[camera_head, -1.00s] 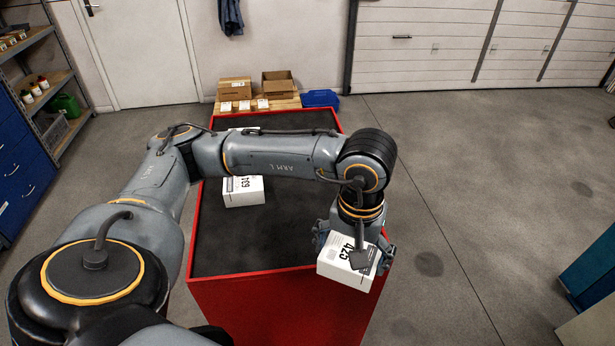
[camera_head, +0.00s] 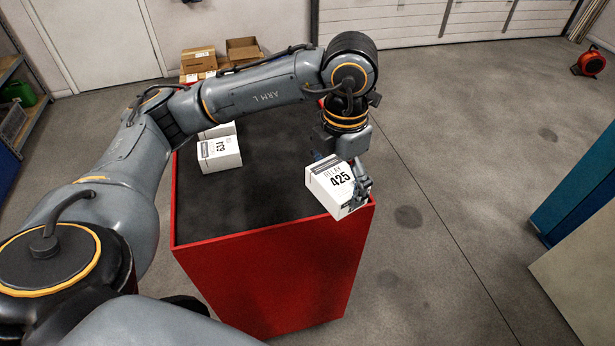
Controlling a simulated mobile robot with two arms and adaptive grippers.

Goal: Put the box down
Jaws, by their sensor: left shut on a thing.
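My left gripper (camera_head: 345,172) is shut on a white box (camera_head: 332,186) marked "RELAY 425". The box is tilted and sits at the right front corner of the red bench with a dark top (camera_head: 262,205). I cannot tell whether the box touches the bench top. One gripper finger shows at the box's right side; the rest of the grip is partly hidden by the box. My right gripper is not in view.
Two more white boxes stand at the bench's left side, a near one (camera_head: 219,155) and one behind it (camera_head: 217,131). The bench top's front middle is bare. Cardboard boxes (camera_head: 243,50) stand beyond the bench. A blue cabinet (camera_head: 575,185) is at the right.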

